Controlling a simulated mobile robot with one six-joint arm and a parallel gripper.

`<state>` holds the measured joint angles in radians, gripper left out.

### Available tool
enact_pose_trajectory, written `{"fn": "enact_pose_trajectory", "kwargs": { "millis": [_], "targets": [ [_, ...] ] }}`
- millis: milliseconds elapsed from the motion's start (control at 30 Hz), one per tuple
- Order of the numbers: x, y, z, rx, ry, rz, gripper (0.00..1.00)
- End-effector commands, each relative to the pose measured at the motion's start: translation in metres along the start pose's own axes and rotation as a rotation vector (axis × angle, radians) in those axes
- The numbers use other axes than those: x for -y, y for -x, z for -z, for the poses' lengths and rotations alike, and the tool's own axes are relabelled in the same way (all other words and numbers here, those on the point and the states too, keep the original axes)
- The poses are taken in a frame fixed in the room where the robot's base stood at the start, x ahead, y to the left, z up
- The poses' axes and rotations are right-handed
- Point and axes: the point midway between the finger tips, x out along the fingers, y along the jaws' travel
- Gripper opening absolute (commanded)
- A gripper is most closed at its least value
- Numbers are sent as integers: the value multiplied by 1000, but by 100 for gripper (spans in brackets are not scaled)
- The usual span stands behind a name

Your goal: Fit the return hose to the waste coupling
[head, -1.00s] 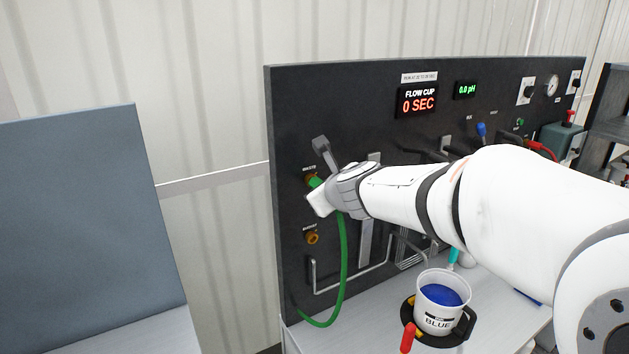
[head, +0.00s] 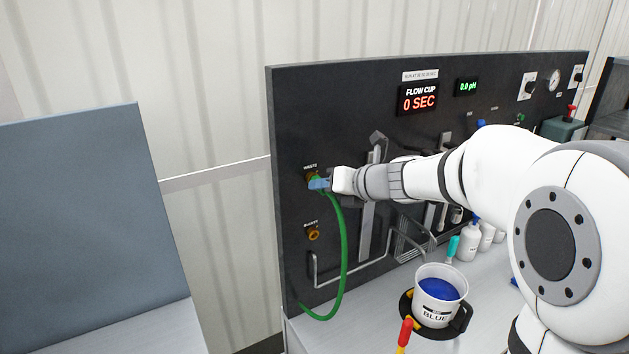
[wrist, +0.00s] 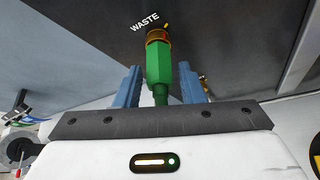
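The waste coupling (head: 311,175) is a brass fitting on the black panel, under the WASTE label. It also shows in the wrist view (wrist: 158,36). The green return hose (head: 343,245) has its end (wrist: 159,65) at the coupling, in line with it and apparently touching. I cannot tell how deeply it is seated. The hose hangs from there in a curve towards the lower left of the panel. My gripper (head: 320,184) is at the hose end. In the wrist view its blue fingers (wrist: 160,85) stand either side of the green end, with gaps showing on both sides.
A second brass coupling (head: 313,233) sits below on the panel (head: 290,130). A metal rail (head: 350,278) runs low along it. A cup of blue liquid (head: 438,290) stands in a black holder on the bench, below my arm. Several white bottles (head: 468,243) stand behind it.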

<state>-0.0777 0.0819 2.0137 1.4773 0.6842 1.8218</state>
Motion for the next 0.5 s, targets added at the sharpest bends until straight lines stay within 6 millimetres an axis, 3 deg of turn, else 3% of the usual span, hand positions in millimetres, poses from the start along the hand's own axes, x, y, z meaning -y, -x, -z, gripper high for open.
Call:
{"fn": "enact_pose_trajectory", "kwargs": {
  "millis": [133, 367, 500],
  "targets": [
    [0, 0, 0, 0, 1, 1, 48],
    [0, 1, 0, 0, 2, 1, 48],
    [1, 12, 0, 3, 2, 2, 48]
  ]
}}
